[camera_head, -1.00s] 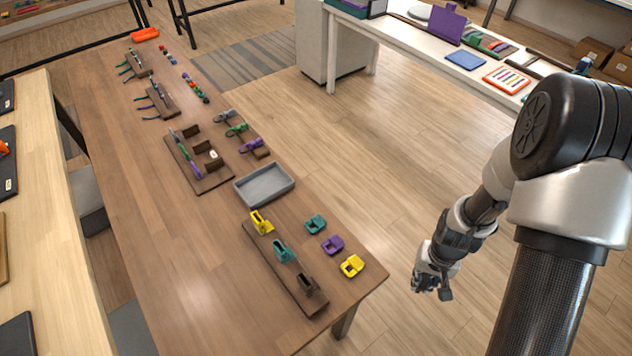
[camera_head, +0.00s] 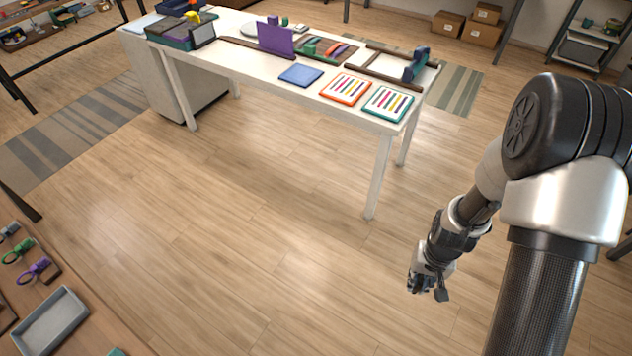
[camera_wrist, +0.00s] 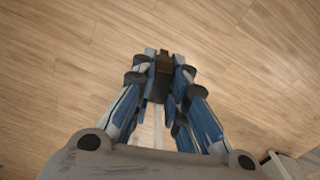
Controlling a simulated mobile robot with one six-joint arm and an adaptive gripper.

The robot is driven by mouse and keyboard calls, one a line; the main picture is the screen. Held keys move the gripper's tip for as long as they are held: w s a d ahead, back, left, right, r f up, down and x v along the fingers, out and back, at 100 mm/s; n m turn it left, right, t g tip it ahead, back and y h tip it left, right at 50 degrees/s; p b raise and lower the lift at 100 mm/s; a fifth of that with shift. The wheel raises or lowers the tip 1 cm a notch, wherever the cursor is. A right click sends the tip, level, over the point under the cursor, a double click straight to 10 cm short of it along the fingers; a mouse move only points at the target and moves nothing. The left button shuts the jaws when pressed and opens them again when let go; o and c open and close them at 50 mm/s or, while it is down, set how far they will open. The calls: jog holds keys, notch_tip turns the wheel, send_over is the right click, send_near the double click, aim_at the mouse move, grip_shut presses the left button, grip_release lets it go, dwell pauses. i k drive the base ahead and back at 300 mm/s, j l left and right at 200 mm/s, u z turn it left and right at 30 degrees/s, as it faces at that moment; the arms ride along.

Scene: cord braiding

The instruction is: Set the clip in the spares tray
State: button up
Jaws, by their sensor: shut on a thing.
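My gripper (camera_head: 428,284) hangs over the open floor, right of centre in the head view and well apart from both tables. In the wrist view (camera_wrist: 162,78) its blue-and-grey fingers are shut on a small dark brown piece, which looks like the clip (camera_wrist: 162,66). Most of the clip is hidden between the fingers, and I cannot make it out in the head view. A shallow grey tray (camera_head: 22,345) with a raised rim lies on the brown table at the lower left. It looks empty. No label shows that it is the spares tray.
A white table (camera_head: 225,62) at the back holds a purple upright panel (camera_head: 275,40), a blue pad (camera_head: 301,75), patterned boards and a dark divided box (camera_head: 170,30). Looped cords (camera_head: 35,270) lie near the grey tray. The floor between the tables is clear.

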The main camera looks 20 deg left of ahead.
aim_at(53, 325)
jog(key=i+u, duration=0.2)
jog(key=u, duration=0.25)
jog(key=i+u, duration=0.25)
jog(key=u, duration=0.2)
jog(key=i+u, duration=0.2)
jog(key=u, duration=0.25)
jog(key=i+l+u, duration=0.15)
jog(key=u, duration=0.3)
jog(key=i+u, duration=0.2)
jog(key=u, duration=0.3)
jog(key=i+u, duration=0.2)
jog(key=u, duration=0.3)
jog(key=i+l+u, duration=0.15)
jog(key=u, duration=0.35)
jog(key=i+l+u, duration=0.15)
jog(key=u, duration=0.35)
